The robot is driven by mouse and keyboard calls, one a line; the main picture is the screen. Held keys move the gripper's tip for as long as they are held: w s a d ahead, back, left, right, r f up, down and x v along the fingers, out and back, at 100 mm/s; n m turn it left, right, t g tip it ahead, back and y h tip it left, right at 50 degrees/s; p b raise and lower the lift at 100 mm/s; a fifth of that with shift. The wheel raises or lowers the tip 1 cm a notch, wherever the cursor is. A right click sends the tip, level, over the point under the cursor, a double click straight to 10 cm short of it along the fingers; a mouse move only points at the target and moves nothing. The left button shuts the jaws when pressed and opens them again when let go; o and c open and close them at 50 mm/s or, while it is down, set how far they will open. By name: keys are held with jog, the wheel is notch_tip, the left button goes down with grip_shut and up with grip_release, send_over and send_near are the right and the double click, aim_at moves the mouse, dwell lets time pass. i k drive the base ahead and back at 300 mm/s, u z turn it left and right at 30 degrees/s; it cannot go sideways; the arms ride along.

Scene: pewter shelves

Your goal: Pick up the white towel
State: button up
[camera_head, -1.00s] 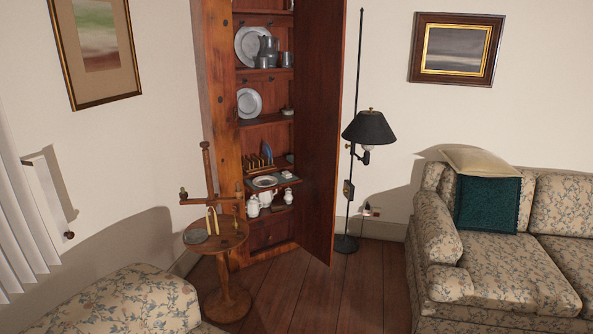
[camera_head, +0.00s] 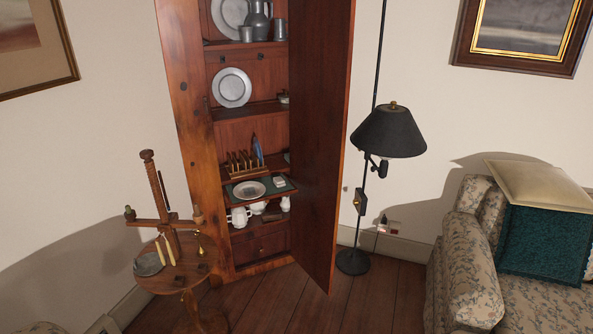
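My gripper is not in view. No thing is clearly recognisable as a white towel. A small white item (camera_head: 279,181) lies on the green-topped shelf (camera_head: 239,200) of the open wooden cupboard, right of a pale plate (camera_head: 249,190). It is too small to tell whether it is a folded towel. White crockery (camera_head: 239,217) stands on the shelf below. A wooden rack (camera_head: 242,166) with something blue in it stands on the shelf above.
The cupboard's open door (camera_head: 321,150) juts forward on the right. A round wooden table (camera_head: 178,280) with a candle stand is at front left. A black floor lamp (camera_head: 388,133) and a floral sofa (camera_head: 472,285) stand right. Bare floor (camera_head: 268,307) lies before the cupboard.

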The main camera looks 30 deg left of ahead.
aim_at(279, 180)
jog(key=i, duration=0.65)
jog(key=u, duration=1.55)
jog(key=i, duration=1.3)
jog(key=u, duration=1.7)
jog(key=i, duration=1.3)
jog(key=z, duration=1.35)
